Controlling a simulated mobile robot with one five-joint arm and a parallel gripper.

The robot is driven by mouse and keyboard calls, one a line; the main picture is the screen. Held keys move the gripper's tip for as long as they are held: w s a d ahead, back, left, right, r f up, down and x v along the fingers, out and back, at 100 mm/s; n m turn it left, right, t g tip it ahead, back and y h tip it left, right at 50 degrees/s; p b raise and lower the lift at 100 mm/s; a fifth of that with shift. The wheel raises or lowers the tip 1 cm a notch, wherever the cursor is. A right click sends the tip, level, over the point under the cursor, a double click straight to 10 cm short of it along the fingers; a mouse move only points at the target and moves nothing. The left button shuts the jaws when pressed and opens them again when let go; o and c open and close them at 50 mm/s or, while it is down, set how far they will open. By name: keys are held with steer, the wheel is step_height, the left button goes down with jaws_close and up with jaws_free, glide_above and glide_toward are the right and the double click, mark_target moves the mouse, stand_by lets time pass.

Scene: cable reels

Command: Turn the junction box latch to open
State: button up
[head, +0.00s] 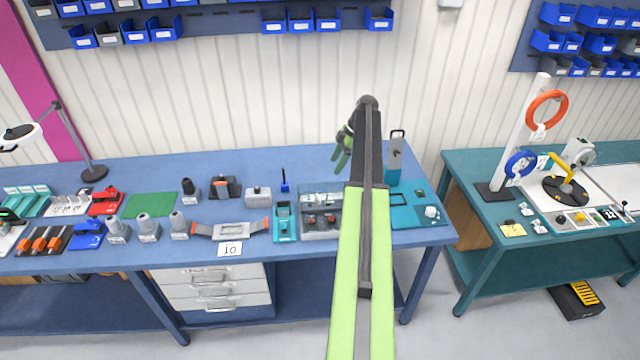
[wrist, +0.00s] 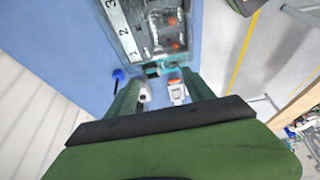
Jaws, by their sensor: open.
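A grey box with a clear cover and dark and red parts inside, likely the junction box (head: 320,212), sits on the blue bench, just left of my green arm. In the wrist view the box (wrist: 150,28) lies ahead of the fingertips, with a strip numbered 1, 2, 3. A small teal piece (wrist: 160,67) at its near edge may be the latch; I cannot tell its position. My gripper (head: 341,164) is open and empty above the back of the bench. Its two green fingers (wrist: 162,88) are spread in the wrist view, apart from the box.
A teal device (head: 285,225) and a small blue tool (head: 284,183) are left of the box. A second, teal table (head: 480,165) is at right, beyond a gap.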

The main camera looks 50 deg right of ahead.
mark_target(317, 200)
steer(key=b+x, duration=1.6)
steer(key=x, duration=0.2)
steer(key=shift+s+d, duration=0.1)
steer(key=shift+r, duration=0.1)
